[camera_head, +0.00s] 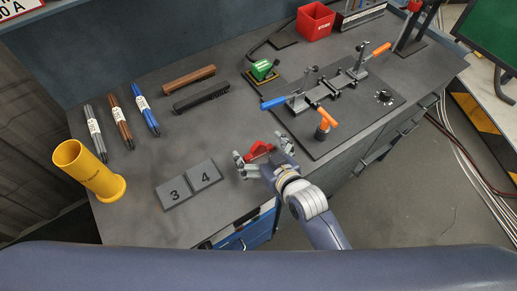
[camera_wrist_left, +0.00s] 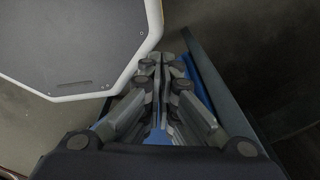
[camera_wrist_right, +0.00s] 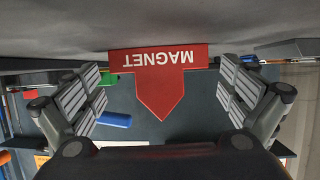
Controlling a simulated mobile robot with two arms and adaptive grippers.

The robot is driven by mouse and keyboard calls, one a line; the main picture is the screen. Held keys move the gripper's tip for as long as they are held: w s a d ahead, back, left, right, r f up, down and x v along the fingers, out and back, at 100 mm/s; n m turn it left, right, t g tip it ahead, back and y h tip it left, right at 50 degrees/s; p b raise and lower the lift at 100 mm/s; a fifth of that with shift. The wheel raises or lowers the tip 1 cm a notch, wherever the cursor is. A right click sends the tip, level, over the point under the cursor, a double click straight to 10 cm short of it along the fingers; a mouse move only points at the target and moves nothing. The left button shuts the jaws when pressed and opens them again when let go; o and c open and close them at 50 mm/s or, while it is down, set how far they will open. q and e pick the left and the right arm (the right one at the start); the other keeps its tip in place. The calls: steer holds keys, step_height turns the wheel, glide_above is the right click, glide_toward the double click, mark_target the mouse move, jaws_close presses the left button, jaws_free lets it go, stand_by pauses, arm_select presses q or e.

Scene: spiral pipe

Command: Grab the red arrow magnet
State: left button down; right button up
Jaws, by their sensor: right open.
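The red arrow magnet (camera_head: 259,150) lies near the front edge of the bench in the head view. In the right wrist view the red arrow magnet (camera_wrist_right: 165,80) shows its "MAGNET" lettering upside down, with its tip pointing down the picture. My right gripper (camera_head: 263,157) is open at the magnet, with a finger on either side of it. In the right wrist view the right gripper (camera_wrist_right: 160,95) has a gap between each finger and the magnet. My left gripper (camera_wrist_left: 157,72) shows only in the left wrist view, with its fingers together and nothing seen between them.
A dark plate with a clamp fixture (camera_head: 330,90) lies to the right. Several markers (camera_head: 120,122) lie at left.

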mark_target(260, 145)
steer(key=c, duration=1.4)
steer(key=shift+r, duration=0.9)
steer(key=shift+s+d+r+b, duration=0.1)
steer(key=shift+s+r+b, duration=0.15)
steer(key=shift+r, duration=0.15)
steer(key=shift+s+d+r+b, duration=0.1)
steer(key=shift+r+b, duration=0.1)
steer(key=shift+r, duration=0.2)
steer(key=shift+s+d+r+b, duration=0.4)
steer(key=shift+s+d, duration=0.65)
steer(key=shift+s, duration=1.25)
steer(key=shift+s+d+r+b, duration=0.15)
steer(key=shift+s+d+b, duration=0.65)
steer(key=shift+s, duration=1.5)
steer(key=shift+s+d+r+b, duration=0.3)
steer(key=shift+s+d, duration=1)
steer(key=shift+s, duration=1)
